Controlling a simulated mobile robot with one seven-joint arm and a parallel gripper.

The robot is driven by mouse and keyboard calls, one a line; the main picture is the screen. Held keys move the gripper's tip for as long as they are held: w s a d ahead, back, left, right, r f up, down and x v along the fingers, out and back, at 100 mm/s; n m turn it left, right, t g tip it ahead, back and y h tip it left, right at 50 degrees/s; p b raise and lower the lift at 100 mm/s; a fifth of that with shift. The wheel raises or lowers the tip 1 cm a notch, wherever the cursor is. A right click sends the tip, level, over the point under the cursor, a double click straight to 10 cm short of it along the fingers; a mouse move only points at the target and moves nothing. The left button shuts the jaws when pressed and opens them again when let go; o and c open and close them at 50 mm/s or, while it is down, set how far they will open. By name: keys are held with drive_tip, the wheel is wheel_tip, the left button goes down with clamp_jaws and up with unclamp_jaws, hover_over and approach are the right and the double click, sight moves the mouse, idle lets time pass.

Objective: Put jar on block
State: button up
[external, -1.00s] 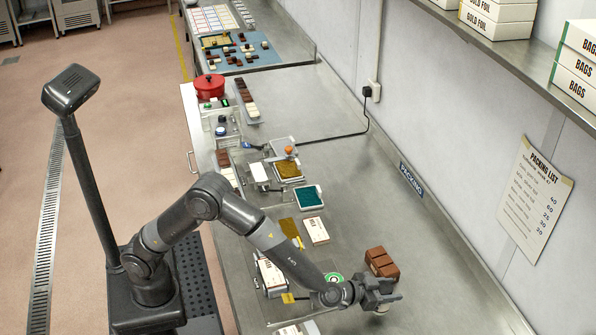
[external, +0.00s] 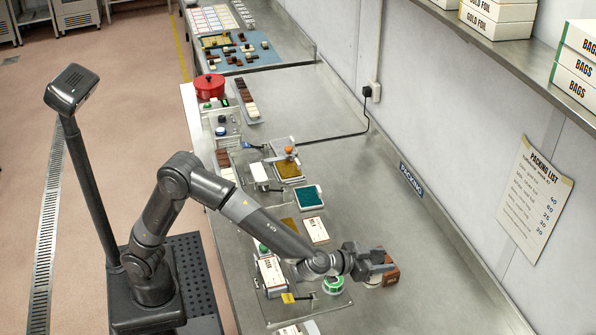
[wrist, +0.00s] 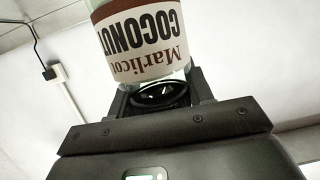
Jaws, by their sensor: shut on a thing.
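My gripper (external: 376,262) is shut on a jar in the external view. The jar (wrist: 142,42) fills the top of the wrist view; its white and dark red label reads COCONUT and appears upside down there. In the external view the jar is mostly hidden by my gripper; only a pale bit shows under the fingers. The brown block (external: 392,277) is on the steel counter, largely covered by my gripper in this view. I cannot tell whether the jar touches the block or is above it.
A green-and-white roll (external: 333,285) lies on the counter left of my gripper. White boxes (external: 271,272) and (external: 315,230), a teal pad (external: 308,196) and a red pot (external: 209,87) stand along the counter. The counter to the right, up to the wall, is clear.

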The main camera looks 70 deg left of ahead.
drive_tip(key=w+a+r, duration=0.2)
drive_tip(key=w+a, duration=0.1)
drive_tip(key=a, duration=0.2)
drive_tip(key=shift+w+a+f, duration=1.35)
drive_tip(key=shift+a+f, duration=0.05)
drive_tip(key=shift+f, duration=0.4)
drive_tip(key=shift+w+a+f, duration=1.35)
drive_tip(key=shift+a+f, duration=0.05)
drive_tip(key=shift+f, duration=0.45)
drive_tip(key=shift+w+a+f, duration=1.35)
drive_tip(key=shift+a+f, duration=0.05)
drive_tip(key=shift+f, duration=0.4)
drive_tip(key=o, duration=1.1)
drive_tip(key=shift+f, duration=0.15)
drive_tip(key=shift+o, duration=0.2)
drive_tip(key=shift+s+r, duration=0.1)
drive_tip(key=shift+r, duration=0.1)
drive_tip(key=v, duration=1.1)
drive_tip(key=shift+s, duration=0.4)
